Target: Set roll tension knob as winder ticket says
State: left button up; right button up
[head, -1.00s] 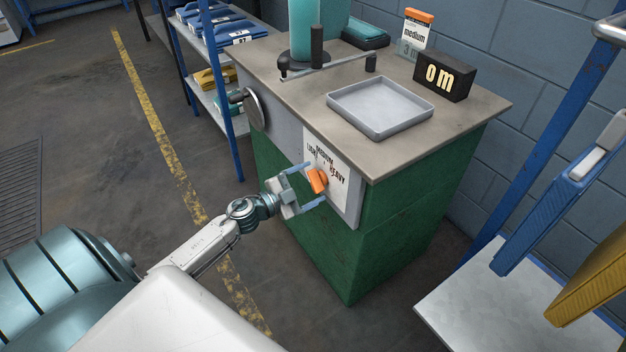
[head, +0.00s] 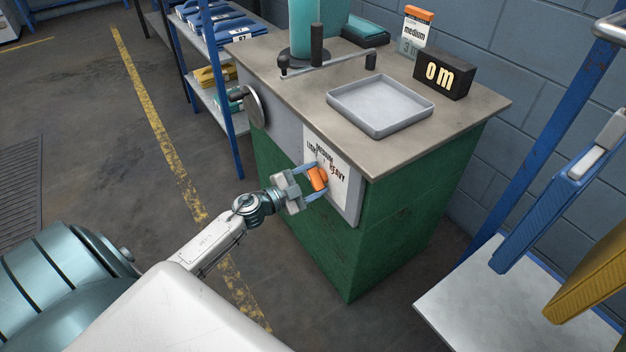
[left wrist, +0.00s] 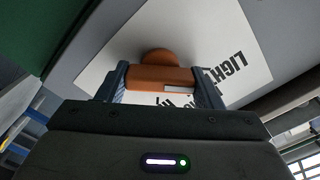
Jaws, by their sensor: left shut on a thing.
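The orange roll tension knob (head: 317,179) sits on a white dial plate (head: 338,187) on the front of the green winder cabinet. The plate reads LIGHT, MEDIUM and HEAVY. My left gripper (head: 315,183) is shut on the knob. In the left wrist view the orange knob (left wrist: 158,78) lies between the two blue fingers, and LIGHT shows at the right on the plate (left wrist: 205,40). The knob's pointer direction is hard to tell. The winder ticket (head: 416,32) stands at the back of the top and reads "medium" with a 3 below. My right gripper is not in view.
A grey tray (head: 372,131), a black "0 m" counter (head: 444,76) and a teal roll (head: 305,30) are on the cabinet top. A black handwheel (head: 257,106) is on its left side. Shelves (head: 212,97) stand behind, and a rack (head: 510,300) at the right.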

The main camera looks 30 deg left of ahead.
pick_arm(q)
jog(key=m, duration=0.6)
jog(key=shift+m, duration=0.4)
jog(key=shift+f+m, duration=0.1)
jog(key=shift+m, duration=0.9)
jog(key=o, duration=1)
jog(key=shift+s, duration=0.15)
